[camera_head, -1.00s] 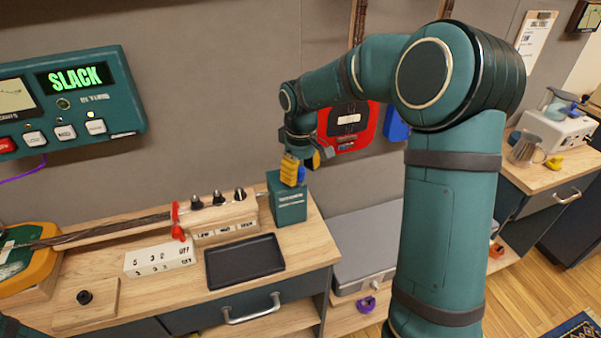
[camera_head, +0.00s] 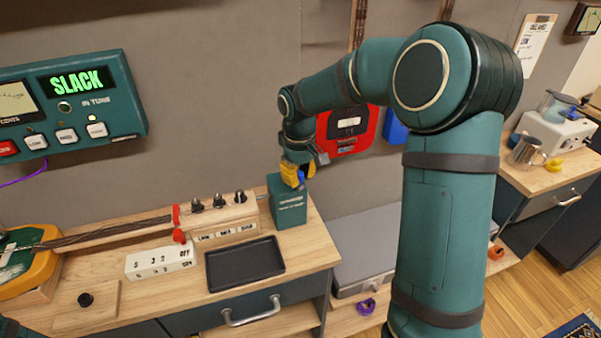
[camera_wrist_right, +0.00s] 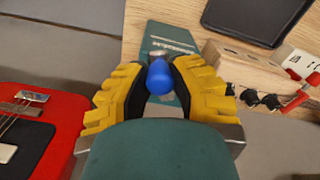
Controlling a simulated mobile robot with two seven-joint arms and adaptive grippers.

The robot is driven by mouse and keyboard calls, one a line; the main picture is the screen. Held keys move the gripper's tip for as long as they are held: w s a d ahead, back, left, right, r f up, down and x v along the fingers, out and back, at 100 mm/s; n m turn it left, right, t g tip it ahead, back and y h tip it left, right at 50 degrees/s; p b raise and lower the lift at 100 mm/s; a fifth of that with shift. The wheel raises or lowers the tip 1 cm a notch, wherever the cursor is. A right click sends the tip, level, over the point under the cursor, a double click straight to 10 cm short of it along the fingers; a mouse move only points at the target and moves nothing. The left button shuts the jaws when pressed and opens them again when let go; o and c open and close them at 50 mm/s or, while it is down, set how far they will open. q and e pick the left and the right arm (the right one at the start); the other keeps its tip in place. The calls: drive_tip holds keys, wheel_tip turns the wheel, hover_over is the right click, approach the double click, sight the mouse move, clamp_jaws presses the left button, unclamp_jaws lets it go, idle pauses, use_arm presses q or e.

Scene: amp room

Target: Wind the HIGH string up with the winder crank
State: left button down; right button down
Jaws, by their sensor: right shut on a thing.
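My right gripper (camera_head: 298,177) is just above the green box (camera_head: 289,207) at the right end of the bench. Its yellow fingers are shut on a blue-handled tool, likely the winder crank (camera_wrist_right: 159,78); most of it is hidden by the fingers. In the right wrist view the gripper (camera_wrist_right: 160,66) points toward the green box (camera_wrist_right: 165,40). Three dark tuning pegs (camera_head: 218,200) stand on the wooden headstock (camera_head: 228,216), left of the box. The labels below them are too small to read surely. A wall display (camera_head: 77,79) reads SLACK. My left gripper is not visible.
A black tray (camera_head: 245,264) and a white numbered block (camera_head: 161,261) lie in front of the headstock. A red clip (camera_head: 177,222) sits at the string end. A red guitar-shaped item (camera_head: 340,131) hangs behind my right gripper. A grey case (camera_head: 366,248) stands to the right.

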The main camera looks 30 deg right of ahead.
drive_tip(key=shift+w+a+m+p, duration=0.2)
drive_tip(key=shift+a+m+p, duration=0.55)
drive_tip(key=shift+m, duration=1)
drive_tip(key=shift+w+a+m+p, duration=0.2)
drive_tip(key=shift+a+m+p, duration=0.5)
drive_tip(key=shift+m, duration=1)
drive_tip(key=shift+w+a+m+p, duration=0.2)
drive_tip(key=shift+a+m+p, duration=0.55)
drive_tip(key=shift+m, duration=1)
drive_tip(key=c, duration=0.8)
unclamp_jaws()
drive_tip(key=shift+r, duration=0.15)
